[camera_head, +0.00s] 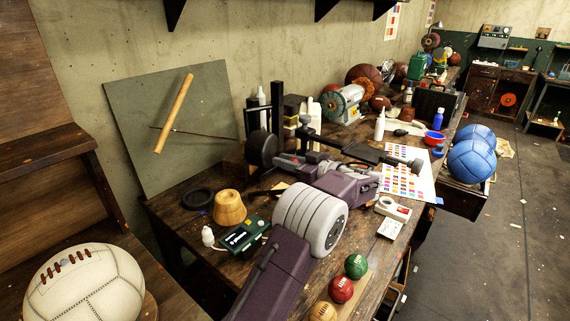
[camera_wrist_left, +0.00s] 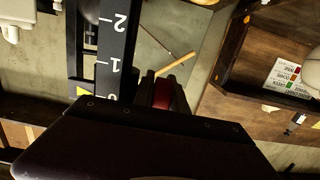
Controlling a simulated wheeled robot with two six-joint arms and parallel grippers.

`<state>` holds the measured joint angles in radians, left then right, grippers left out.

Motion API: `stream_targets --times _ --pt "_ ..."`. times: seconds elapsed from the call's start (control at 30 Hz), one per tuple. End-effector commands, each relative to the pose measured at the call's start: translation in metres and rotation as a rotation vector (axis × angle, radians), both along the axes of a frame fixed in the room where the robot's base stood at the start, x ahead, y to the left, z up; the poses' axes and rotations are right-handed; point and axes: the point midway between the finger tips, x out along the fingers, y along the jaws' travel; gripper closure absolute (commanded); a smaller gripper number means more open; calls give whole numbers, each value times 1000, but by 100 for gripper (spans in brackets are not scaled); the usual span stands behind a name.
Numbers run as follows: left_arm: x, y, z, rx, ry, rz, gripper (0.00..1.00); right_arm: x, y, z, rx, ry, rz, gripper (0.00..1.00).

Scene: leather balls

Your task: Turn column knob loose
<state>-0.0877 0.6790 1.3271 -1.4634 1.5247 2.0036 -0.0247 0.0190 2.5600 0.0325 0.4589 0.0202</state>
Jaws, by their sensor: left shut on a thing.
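The black column (camera_head: 277,108) stands upright on the workbench. In the left wrist view the column (camera_wrist_left: 101,55) carries a white scale with numbers. My left gripper (camera_head: 284,161) reaches the column's foot area from the front right. In the left wrist view its dark fingers (camera_wrist_left: 163,94) are shut on a dark red piece, the column knob (camera_wrist_left: 162,97), just beside the scale. The fingers cover most of the knob, so its turn cannot be seen. In the head view the knob is hidden by the gripper. My right gripper is not in view.
A wooden block (camera_head: 229,208), a dark ring (camera_head: 197,198) and a green device (camera_head: 243,236) lie left of my arm. Small balls (camera_head: 341,289) lie in front. A pale laced ball (camera_head: 85,285) sits at left.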

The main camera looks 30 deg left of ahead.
Motion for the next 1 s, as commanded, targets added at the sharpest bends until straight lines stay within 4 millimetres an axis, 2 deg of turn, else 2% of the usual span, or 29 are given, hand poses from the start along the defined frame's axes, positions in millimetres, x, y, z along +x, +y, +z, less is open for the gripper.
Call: stream_targets --times 0.23,0.27,0.3,0.63,1.0 --pt "0 0 0 -9 1 -1 100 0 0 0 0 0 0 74" --pt "0 0 0 -8 1 -1 77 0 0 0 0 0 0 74" --pt "0 0 0 -8 1 -1 74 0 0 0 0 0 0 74" --pt "0 -5 0 -8 -1 -3 74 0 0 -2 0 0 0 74" --pt "-6 -77 9 -8 -2 -4 74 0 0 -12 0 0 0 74"
